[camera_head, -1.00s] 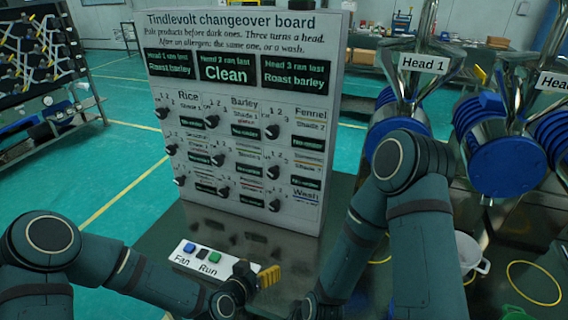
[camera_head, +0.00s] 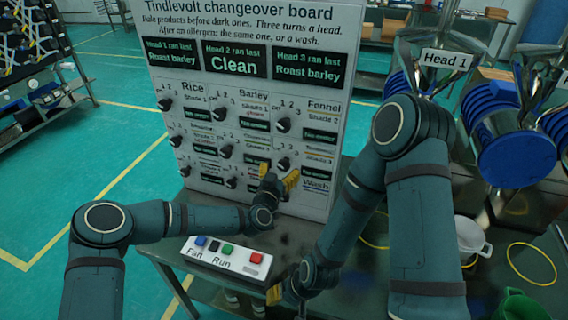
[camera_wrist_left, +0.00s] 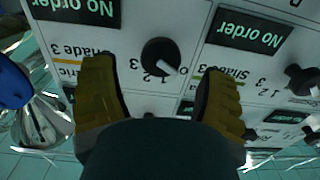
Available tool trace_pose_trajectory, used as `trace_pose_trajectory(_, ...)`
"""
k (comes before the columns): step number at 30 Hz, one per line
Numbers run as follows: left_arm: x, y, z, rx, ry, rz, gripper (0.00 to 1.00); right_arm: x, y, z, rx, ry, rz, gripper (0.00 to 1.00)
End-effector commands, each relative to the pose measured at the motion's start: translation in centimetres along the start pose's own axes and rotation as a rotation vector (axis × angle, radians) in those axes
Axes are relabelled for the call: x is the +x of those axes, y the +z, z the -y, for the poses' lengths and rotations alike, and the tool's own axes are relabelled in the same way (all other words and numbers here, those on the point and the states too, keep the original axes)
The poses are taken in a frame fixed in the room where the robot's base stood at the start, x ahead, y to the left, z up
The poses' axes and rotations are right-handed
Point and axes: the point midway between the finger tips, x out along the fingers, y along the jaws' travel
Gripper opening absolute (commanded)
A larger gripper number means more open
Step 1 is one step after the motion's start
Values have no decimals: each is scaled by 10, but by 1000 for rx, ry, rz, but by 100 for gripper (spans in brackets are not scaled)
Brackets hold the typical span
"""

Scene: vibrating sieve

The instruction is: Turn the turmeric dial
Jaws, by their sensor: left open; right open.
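The turmeric dial (camera_head: 284,163) is a black knob in the right column, second row of the white changeover board (camera_head: 345,60). In the left wrist view, upside down, a dial (camera_wrist_left: 160,57) lies between the fingers, beside a partly covered label ending in "eric" and "Shade 3". Its white mark points toward the lower right there. My left gripper (camera_head: 278,174) is open at the board, its yellow fingers on either side of this dial. I cannot tell whether they touch it. My right gripper (camera_head: 275,293) is open, low by the table's front edge, partly hidden by its arm.
Several other dials, such as the Fennel dial (camera_head: 283,125), sit close around. A white button panel (camera_head: 226,256) lies on the dark table below my left forearm. Steel sieve heads with a blue part (camera_head: 515,155) and a white pot (camera_head: 474,237) stand at right.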

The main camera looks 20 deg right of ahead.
Motion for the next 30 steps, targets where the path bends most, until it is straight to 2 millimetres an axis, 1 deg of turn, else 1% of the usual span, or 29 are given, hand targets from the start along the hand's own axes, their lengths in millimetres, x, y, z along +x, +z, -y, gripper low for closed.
trace_pose_trajectory(1, 8, 0, 0, -1, 0, 0, 74, -1, 0, 0, 0, 0, 0, 47)
trace_pose_trajectory(3, 17, 1, 0, -1, -1, 0, 74, -1, 0, 0, 0, 0, 0, 47)
trace_pose_trajectory(9, 32, 0, 0, -1, 1, 1, 74, -1, 0, 0, 0, 0, 0, 47)
trace_pose_trajectory(13, 36, 0, 0, 0, 0, 1, 74, -2, 0, 0, 0, 0, 0, 47)
trace_pose_trajectory(20, 36, 0, 0, 0, 1, 1, 74, -2, 0, 0, 0, 0, 0, 47)
trace_pose_trajectory(21, 36, 0, 0, 0, 1, 1, 71, -2, 0, 0, 0, 0, 0, 47)
trace_pose_trajectory(23, 36, 0, 0, 0, 1, 1, 50, -2, 0, 0, 0, 0, 0, 47)
trace_pose_trajectory(24, 36, 0, 0, 0, 1, 1, 36, -2, 0, 0, 0, 0, 0, 47)
trace_pose_trajectory(26, 36, 0, 0, 0, 1, 1, 15, -2, 0, 0, 0, 0, 0, 47)
trace_pose_trajectory(27, 36, 0, 0, 0, 1, 1, 6, -2, 0, 0, 0, 0, 0, 47)
trace_pose_trajectory(30, 36, 0, 0, 0, 1, 1, 6, -1, 0, 0, 0, 0, 0, 47)
